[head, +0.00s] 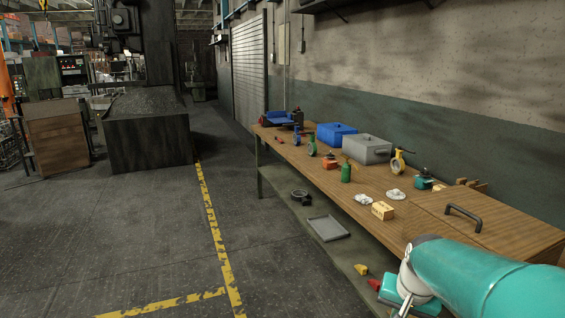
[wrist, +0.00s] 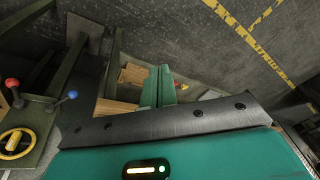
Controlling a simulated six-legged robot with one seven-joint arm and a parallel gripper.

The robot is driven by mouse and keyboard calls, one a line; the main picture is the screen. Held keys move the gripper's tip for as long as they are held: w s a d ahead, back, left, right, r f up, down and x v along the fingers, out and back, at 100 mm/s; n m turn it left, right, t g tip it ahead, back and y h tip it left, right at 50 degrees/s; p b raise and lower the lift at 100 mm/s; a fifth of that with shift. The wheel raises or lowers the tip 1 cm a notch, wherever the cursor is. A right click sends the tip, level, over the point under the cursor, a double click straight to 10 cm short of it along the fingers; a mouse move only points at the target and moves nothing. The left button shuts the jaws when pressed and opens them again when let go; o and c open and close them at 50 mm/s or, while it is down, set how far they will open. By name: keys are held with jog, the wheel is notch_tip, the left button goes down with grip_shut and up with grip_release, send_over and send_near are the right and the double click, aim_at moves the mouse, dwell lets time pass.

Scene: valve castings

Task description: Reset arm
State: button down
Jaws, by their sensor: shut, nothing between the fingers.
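My teal arm (head: 475,280) reaches in from the lower right corner of the head view, in front of the workbench's near end. My gripper (wrist: 158,86) shows in the wrist view as two teal fingers close together, with nothing held between them. In the head view the fingers cannot be made out. The wrist view looks down past the gripper toward the dark floor and some wooden blocks (wrist: 132,74).
A long wooden workbench (head: 400,211) runs along the right wall. Open floor (head: 150,240) lies left.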

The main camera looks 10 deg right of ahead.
jog(key=s+a+r+n+t, duration=0.1)
jog(key=s+a+r+n, duration=0.2)
jog(key=a, duration=0.6)
jog(key=s+a+r+n+t, duration=0.1)
jog(key=s+a+r+n, duration=0.2)
jog(key=s+a, duration=0.3)
jog(key=a+n, duration=0.1)
jog(key=a, duration=0.2)
jog(key=shift+a+r+n+t+y, duration=0.25)
jog(key=shift+a+n+t+y, duration=0.05)
